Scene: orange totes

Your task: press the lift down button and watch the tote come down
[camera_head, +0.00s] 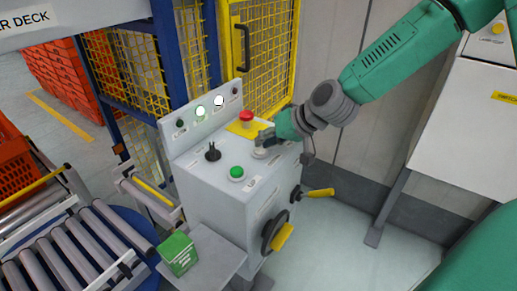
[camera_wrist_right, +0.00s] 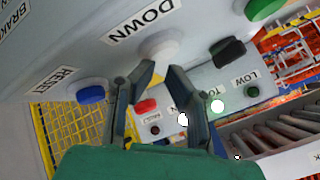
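The grey control box (camera_head: 225,185) stands in the middle of the head view. In the right wrist view a pale round button (camera_wrist_right: 160,46) sits beside the DOWN label (camera_wrist_right: 142,22). My right gripper (camera_head: 262,140) is over the box top, close to that button. Its two fingertips (camera_wrist_right: 161,70) are apart with nothing between them, in front of the button; I cannot tell whether they touch it. An orange tote (camera_head: 14,165) shows at the left edge of the head view, beside the rollers. My left gripper is not in view.
On the box are a red mushroom button (camera_head: 246,116), a green button (camera_head: 237,173) and a black selector (camera_head: 213,152). The wrist view shows a blue RESET button (camera_wrist_right: 90,93). A yellow mesh gate (camera_head: 265,55) stands behind; a roller conveyor (camera_head: 75,250) lies left.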

